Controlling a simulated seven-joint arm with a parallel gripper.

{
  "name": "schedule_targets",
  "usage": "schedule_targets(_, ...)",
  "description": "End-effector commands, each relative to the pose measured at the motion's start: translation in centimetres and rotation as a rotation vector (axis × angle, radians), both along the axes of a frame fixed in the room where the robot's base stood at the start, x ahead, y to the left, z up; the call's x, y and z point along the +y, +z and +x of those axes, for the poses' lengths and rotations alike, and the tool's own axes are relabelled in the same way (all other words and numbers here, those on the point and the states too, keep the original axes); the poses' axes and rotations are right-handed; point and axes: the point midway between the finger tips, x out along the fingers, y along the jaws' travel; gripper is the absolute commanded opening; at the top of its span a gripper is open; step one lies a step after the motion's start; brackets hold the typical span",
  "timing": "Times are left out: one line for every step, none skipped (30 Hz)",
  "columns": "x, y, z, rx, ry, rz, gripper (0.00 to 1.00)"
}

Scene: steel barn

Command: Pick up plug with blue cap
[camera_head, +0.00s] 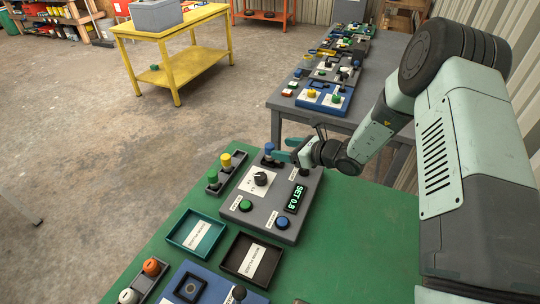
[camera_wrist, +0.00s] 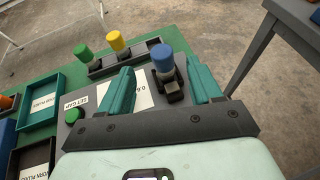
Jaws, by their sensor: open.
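The plug with blue cap (camera_wrist: 162,55) stands upright, its grey body below the cap, at a small dark fitting by the far edge of the grey control panel (camera_head: 236,211). Its blue cap also shows in the head view (camera_head: 269,147), beside my gripper (camera_head: 281,157). In the wrist view my gripper (camera_wrist: 160,82) is open, with one teal finger on each side of the plug in the picture. The plug lies a little beyond the fingertips, and no contact is visible. How the plug's lower end is seated cannot be told.
A dark rack (camera_wrist: 120,62) holds plugs with green (camera_wrist: 82,51) and yellow (camera_wrist: 117,42) caps near the blue one. The panel has a black knob (camera_head: 260,179), buttons and a lit display (camera_head: 294,197). A teal tray (camera_head: 176,238) and black tray (camera_head: 231,268) lie nearer.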

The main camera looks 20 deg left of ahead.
Motion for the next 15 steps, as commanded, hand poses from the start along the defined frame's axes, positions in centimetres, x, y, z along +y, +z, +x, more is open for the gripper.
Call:
schedule_targets(0.9,-0.4,0.0,0.001,0.004,0.000,0.64)
schedule_targets(1.3,-0.6,0.2,0.000,0.004,0.000,0.64)
schedule_targets(1.8,-0.8,0.3,0.000,0.003,0.000,0.64)
schedule_targets(2.1,-0.9,0.4,0.000,0.003,0.000,0.64)
schedule_targets(2.4,-1.0,0.5,0.000,0.002,0.000,0.64)
schedule_targets(2.7,-1.2,0.5,0.000,0.003,0.000,0.64)
schedule_targets(2.9,-1.2,0.6,0.000,0.002,0.000,0.64)
schedule_targets(3.0,-1.3,0.6,-0.001,0.003,0.000,0.64)
schedule_targets(3.2,-1.3,0.7,-0.001,0.003,0.000,0.64)
schedule_targets(3.5,-1.5,0.8,-0.002,0.003,0.000,0.64)
schedule_targets(3.7,-1.6,0.8,-0.001,0.004,-0.001,0.64)
schedule_targets(4.3,-1.9,0.9,-0.001,0.006,-0.001,0.64)
schedule_targets(4.7,-2.0,1.0,-0.001,0.006,0.000,0.64)
schedule_targets(5.1,-2.2,1.2,-0.001,0.005,0.000,0.64)
schedule_targets(5.7,-2.5,1.4,-0.002,0.005,-0.001,0.64)
